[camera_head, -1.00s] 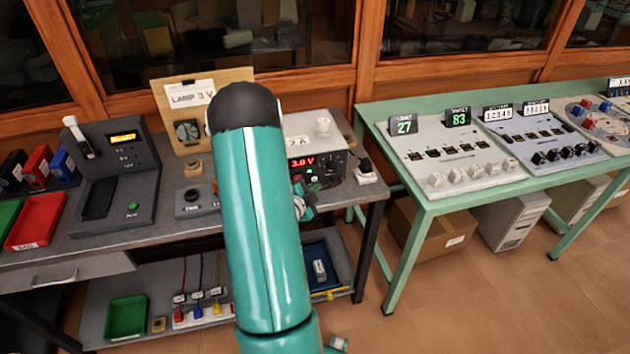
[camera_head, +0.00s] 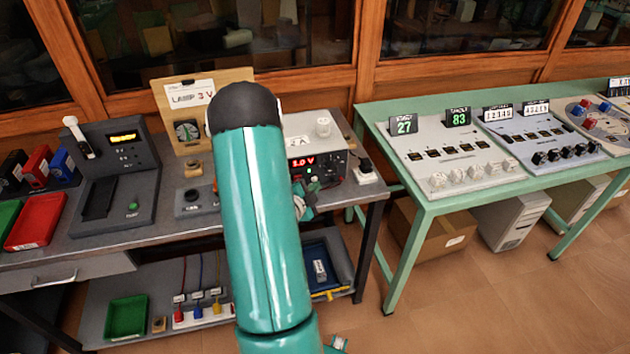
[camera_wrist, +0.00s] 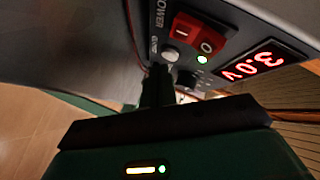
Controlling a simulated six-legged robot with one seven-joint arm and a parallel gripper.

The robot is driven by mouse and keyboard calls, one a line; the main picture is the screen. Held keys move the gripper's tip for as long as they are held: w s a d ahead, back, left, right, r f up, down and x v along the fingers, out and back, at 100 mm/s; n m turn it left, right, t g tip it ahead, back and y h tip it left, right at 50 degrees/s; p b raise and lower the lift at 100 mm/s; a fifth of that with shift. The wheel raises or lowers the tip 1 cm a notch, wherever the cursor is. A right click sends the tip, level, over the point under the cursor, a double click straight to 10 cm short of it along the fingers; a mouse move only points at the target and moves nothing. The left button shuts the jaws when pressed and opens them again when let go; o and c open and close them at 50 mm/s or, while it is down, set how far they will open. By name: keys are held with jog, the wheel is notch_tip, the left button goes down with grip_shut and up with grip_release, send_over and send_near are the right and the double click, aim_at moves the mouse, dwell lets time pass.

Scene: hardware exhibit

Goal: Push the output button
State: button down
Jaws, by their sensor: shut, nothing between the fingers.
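The power supply (camera_head: 328,170) stands on the grey bench with its front panel partly behind my arm. In the wrist view its red display (camera_wrist: 262,66) reads 3.0 V. A red power switch (camera_wrist: 197,35) and a lit green light (camera_wrist: 202,60) are beside it. A round grey button (camera_wrist: 171,55) sits below the switch; the small lettering near it is too blurred to read surely as output. My gripper (camera_wrist: 158,82) is shut and empty, its dark fingertips at the panel close to this button. Contact cannot be told. The gripper also shows in the head view (camera_head: 301,196).
A lamp sign (camera_head: 191,93) and dial gauge (camera_head: 187,131) stand left of my arm. A grey console (camera_head: 118,170) and red tray (camera_head: 36,221) are farther left. A green table (camera_head: 445,205) with counter panels is at right. Open floor lies in front of it.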

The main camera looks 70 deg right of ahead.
jog(key=shift+w+d, duration=0.1)
dwell(0.6)
jog(key=shift+w+d, duration=0.15)
jog(key=shift+d, duration=0.15)
dwell(0.3)
jog(key=shift+s+a, duration=0.2)
jog(key=shift+a, duration=0.25)
jog(key=shift+s+a, duration=0.5)
jog(key=shift+a, duration=0.35)
jog(key=shift+s+a, duration=0.55)
jog(key=shift+a, duration=0.35)
jog(key=shift+s+a, duration=0.5)
jog(key=shift+a, duration=0.35)
